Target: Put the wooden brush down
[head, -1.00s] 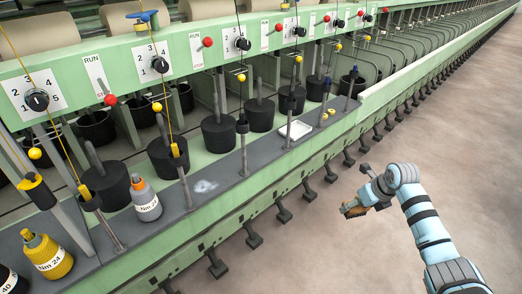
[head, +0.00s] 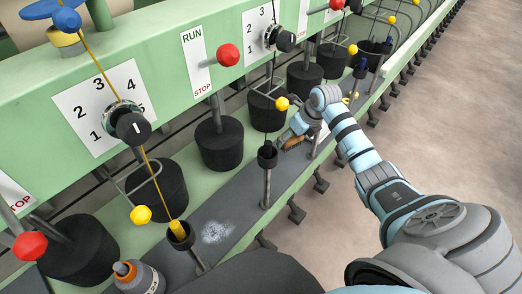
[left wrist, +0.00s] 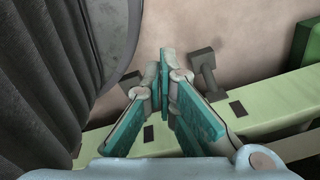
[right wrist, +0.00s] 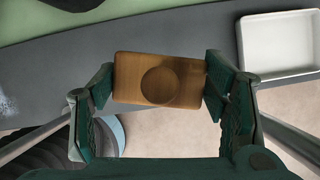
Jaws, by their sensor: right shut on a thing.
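The wooden brush (head: 293,142) is in my right gripper (head: 297,130), at the dark grey shelf (head: 232,205) of the spinning frame. In the right wrist view the brush (right wrist: 158,80) is a brown block with a round mark, squeezed between both fingers (right wrist: 158,88). Behind it lie the grey shelf edge and the floor. I cannot tell whether the brush touches the shelf. My left gripper (left wrist: 168,85) shows only in the left wrist view; its fingers meet at the tips, with nothing between them.
A white tray (right wrist: 280,45) lies on the shelf beside the brush. A pale dusty patch (head: 215,232) marks the nearer shelf. Upright posts (head: 267,180), a bobbin (head: 138,277), yarn and a red stop knob (head: 228,55) stand nearby. Open floor (head: 450,130) is at right.

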